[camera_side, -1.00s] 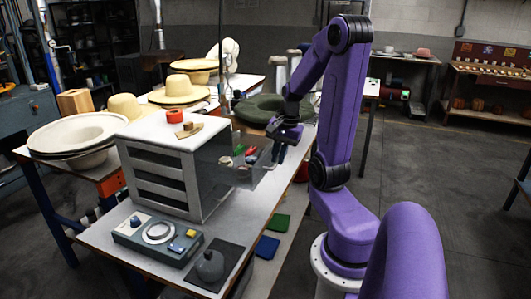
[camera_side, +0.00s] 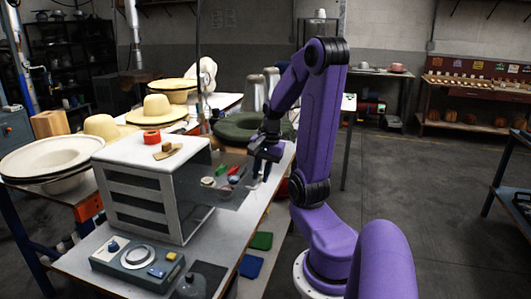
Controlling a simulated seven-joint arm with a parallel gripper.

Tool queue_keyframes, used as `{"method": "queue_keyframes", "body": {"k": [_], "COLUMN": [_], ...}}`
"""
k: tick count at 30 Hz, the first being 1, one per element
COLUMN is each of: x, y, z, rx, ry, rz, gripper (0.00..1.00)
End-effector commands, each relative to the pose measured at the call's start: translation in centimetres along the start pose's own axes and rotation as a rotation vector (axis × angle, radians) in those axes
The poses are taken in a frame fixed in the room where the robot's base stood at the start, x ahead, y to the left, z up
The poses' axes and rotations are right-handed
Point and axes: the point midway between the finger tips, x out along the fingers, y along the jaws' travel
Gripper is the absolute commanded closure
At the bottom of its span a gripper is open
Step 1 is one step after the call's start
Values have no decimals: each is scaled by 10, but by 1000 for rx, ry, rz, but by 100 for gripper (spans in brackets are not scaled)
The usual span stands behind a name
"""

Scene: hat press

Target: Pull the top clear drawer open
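The white drawer cabinet (camera_side: 190,207) stands on the work table. Its top clear drawer (camera_side: 205,194) extends out of the right side, with several small red, green and pale items (camera_side: 233,171) in it. My gripper (camera_side: 260,175) points down at the drawer's outer end, with its two dark fingers a little apart. I cannot tell whether a handle or the drawer's front is between them. The lower drawers do not stick out.
A red tape roll (camera_side: 152,136) and a small brown block (camera_side: 168,151) lie on the cabinet. A control box (camera_side: 137,262) stands in front of it. Straw hats (camera_side: 157,109) and a green felt hat (camera_side: 240,130) are behind. Green (camera_side: 261,240) and blue (camera_side: 251,266) pieces lie below the table's right edge.

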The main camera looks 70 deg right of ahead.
Motion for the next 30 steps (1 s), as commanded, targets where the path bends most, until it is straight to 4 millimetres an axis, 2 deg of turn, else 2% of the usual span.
{"method": "queue_keyframes", "body": {"k": [8, 24, 30], "x": [-41, -145, -165], "y": [-1, 0, 0], "z": [-1, 0, 0], "rx": [0, 1, 0], "ry": [8, 7, 4], "rz": [-5, -3, -2], "gripper": [78, 78, 78]}}
